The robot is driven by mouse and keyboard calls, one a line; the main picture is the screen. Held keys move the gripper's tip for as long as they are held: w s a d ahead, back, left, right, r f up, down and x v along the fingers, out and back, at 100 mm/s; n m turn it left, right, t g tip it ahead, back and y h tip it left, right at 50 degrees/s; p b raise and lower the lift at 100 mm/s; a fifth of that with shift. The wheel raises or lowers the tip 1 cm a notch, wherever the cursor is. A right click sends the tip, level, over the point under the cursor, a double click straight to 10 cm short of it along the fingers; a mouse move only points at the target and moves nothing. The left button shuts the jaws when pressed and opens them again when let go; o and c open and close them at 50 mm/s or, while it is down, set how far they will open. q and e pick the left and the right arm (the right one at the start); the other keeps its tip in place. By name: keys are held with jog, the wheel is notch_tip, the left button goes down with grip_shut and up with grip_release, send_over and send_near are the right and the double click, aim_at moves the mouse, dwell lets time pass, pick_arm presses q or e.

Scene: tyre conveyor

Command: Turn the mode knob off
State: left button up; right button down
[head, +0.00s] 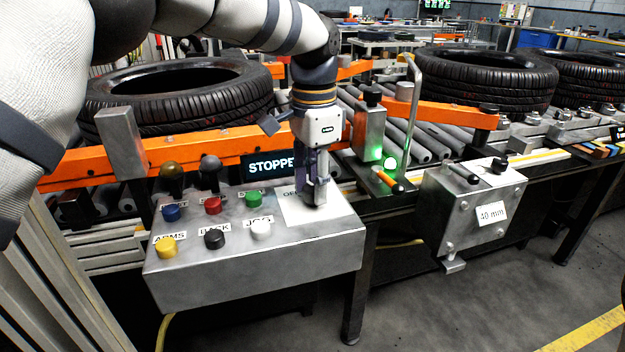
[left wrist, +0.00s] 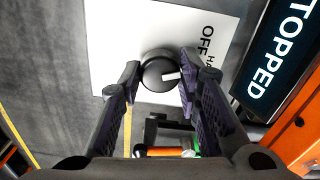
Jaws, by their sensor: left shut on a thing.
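The mode knob (left wrist: 153,72) is a round black knob with a white pointer mark, on a white label plate (head: 292,211). In the left wrist view the mark points right, below the printed "OFF" and partly hidden "HA..." lettering. My left gripper (head: 318,192) reaches down over the plate at the right end of the grey control box (head: 255,275). Its two fingers are shut on the knob, one on each side, as the left wrist view (left wrist: 161,82) shows. In the head view the fingers hide the knob. My right gripper is not in view.
Several coloured buttons, including a green one (head: 254,199), and two dark levers stand left of the plate. A display (head: 272,167) behind reads "STOPPE...". A green light (head: 390,163), an orange rail and tyres (head: 180,90) lie beyond. A "40 mm" box (head: 470,215) stands right.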

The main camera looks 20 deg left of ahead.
pick_arm(q)
jog(key=n, duration=0.4)
jog(key=shift+n, duration=0.4)
dwell(0.4)
jog(key=o, duration=1.1)
jog(key=shift+o, duration=0.2)
notch_tip(320, 180, up, 12)
